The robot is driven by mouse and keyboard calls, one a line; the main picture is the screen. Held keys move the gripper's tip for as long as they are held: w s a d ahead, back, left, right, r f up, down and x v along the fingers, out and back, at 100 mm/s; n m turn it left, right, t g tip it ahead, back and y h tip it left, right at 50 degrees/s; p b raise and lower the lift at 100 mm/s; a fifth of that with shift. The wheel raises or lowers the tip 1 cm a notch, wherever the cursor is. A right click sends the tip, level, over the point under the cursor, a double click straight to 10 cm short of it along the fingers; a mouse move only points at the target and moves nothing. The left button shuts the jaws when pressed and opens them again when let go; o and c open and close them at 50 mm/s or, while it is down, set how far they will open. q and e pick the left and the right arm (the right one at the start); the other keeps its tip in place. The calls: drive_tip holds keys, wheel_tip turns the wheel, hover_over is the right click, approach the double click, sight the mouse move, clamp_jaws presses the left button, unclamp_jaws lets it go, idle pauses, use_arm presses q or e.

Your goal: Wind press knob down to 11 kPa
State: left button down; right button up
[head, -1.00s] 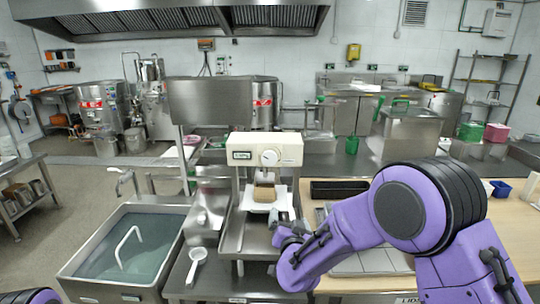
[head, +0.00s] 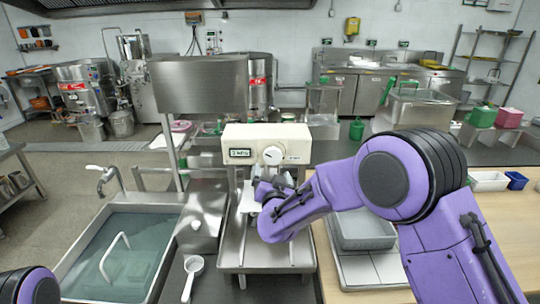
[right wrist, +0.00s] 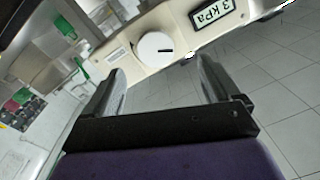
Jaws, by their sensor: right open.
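The press knob (head: 272,156) is a round white dial on the front of a cream machine head (head: 296,140). In the right wrist view the knob (right wrist: 155,47) shows a dark pointer mark. My right gripper (head: 272,182) is just below the knob. In the right wrist view its two fingers (right wrist: 160,73) are apart and empty, with the knob ahead between them, not touched. My left gripper is out of view.
A water-filled sink (head: 125,255) is at the left, with a white ladle (head: 190,275) beside it. The machine's steel base (head: 265,255) stands below the head.

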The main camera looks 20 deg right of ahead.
sight(273, 158)
drive_tip(key=p+x, duration=0.1)
drive_tip(key=x, duration=0.2)
drive_tip(key=p+x, duration=0.1)
drive_tip(key=x, duration=0.1)
drive_tip(key=d+p+x, duration=0.1)
drive_tip(key=x, duration=0.2)
drive_tip(key=shift+w+d+r, duration=0.1)
drive_tip(key=shift+w+d, duration=0.05)
drive_tip(key=shift+w, duration=0.05)
drive_tip(key=shift+s+r, duration=0.15)
drive_tip(key=shift+r, duration=0.05)
drive_tip(key=shift+f, duration=0.1)
drive_tip(key=c, duration=1.1)
